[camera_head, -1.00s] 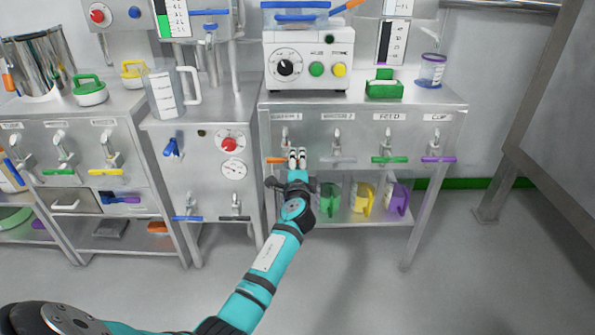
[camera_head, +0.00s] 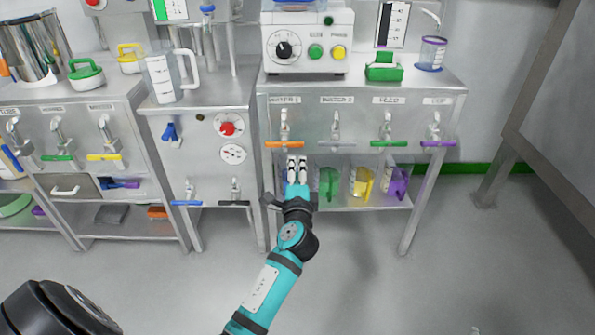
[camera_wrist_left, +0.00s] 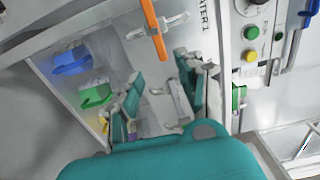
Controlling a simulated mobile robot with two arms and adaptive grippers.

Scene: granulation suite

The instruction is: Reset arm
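My left arm reaches up from the bottom of the head view. Its gripper (camera_head: 297,170) is just below the orange tap handle (camera_head: 278,144) under the first label, in front of the lower shelf. In the left wrist view the two teal fingers (camera_wrist_left: 160,92) stand apart. I see no object clearly held between them; a grey part behind shows in the gap. The orange handle (camera_wrist_left: 155,32) is above the fingers there, beside the "WATER 1" label. My right gripper is in neither view.
Green (camera_head: 329,183), yellow (camera_head: 361,182) and purple (camera_head: 396,184) jugs stand on the lower shelf (camera_head: 345,204) right of the gripper. A blue container (camera_wrist_left: 70,62) shows in the wrist view. The steel bench (camera_head: 440,100) has several taps. Open floor (camera_head: 470,270) lies at right.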

